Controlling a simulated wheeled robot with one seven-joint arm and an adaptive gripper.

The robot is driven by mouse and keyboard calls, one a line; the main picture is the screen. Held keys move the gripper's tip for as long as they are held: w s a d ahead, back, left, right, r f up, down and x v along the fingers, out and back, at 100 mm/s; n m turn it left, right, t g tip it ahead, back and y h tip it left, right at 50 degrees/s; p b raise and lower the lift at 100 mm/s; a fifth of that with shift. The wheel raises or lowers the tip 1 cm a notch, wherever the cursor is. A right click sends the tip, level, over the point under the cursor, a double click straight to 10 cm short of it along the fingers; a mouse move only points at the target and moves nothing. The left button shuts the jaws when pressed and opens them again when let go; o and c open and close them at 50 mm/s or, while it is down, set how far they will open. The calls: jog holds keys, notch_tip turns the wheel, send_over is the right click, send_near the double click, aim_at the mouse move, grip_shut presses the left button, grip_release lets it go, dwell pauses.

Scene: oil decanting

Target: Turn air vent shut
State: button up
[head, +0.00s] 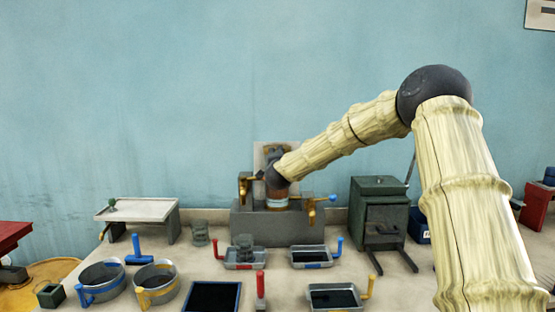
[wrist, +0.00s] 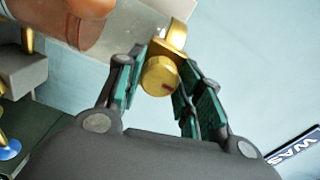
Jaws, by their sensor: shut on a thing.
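The air vent is a small gold knob (wrist: 160,77) with a red mark on its face, seen in the wrist view. It sits on a gold fitting (wrist: 172,40) near the copper vessel (wrist: 85,12). My gripper (wrist: 158,66) has its green-padded fingers on either side of the knob and is shut on it. In the head view my gripper (head: 272,172) is at the top of the copper vessel (head: 278,198), and the vent is hidden behind it. The vessel stands on a grey block (head: 277,228) with brass taps (head: 310,212) at its sides.
A green cabinet (head: 380,207) stands right of the block. Metal trays (head: 244,264), round pans (head: 156,297) with blue and yellow handles and a white-topped stand (head: 140,210) occupy the table. A pale panel (head: 264,148) rises behind the vessel. Open air surrounds my arm above the table.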

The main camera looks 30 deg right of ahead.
jog(key=shift+f, duration=0.15)
dwell(0.3)
jog(key=o, duration=1)
jog(key=shift+s, duration=0.15)
jog(key=v, duration=1.1)
jog(key=shift+s, duration=0.35)
